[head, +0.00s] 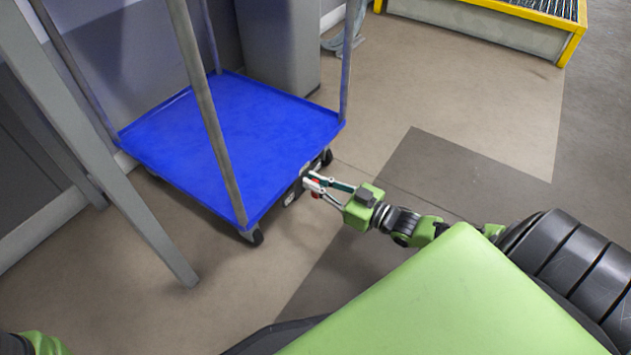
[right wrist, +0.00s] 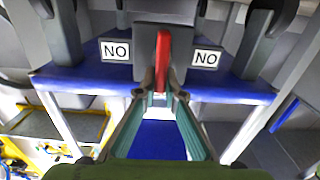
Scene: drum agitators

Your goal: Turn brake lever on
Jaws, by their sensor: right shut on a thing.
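A blue platform cart (head: 235,140) with tall grey corner posts stands at the left of the head view. A dark brake unit sits at its right edge, mostly hidden behind my right gripper (head: 312,187). In the right wrist view the red brake lever (right wrist: 163,58) stands on a dark block (right wrist: 150,42) between two white "NO" labels. My right gripper (right wrist: 160,98) has its fingertips closed around the lever's near end. Of my left arm, only a green part shows at the bottom left corner of the head view; its gripper is out of the picture.
A yellow-framed bin (head: 490,25) stands at the top right of the head view. A grey slanted post (head: 95,150) is left of the cart. A grey cabinet (head: 280,45) stands behind it. The floor right of the cart is clear.

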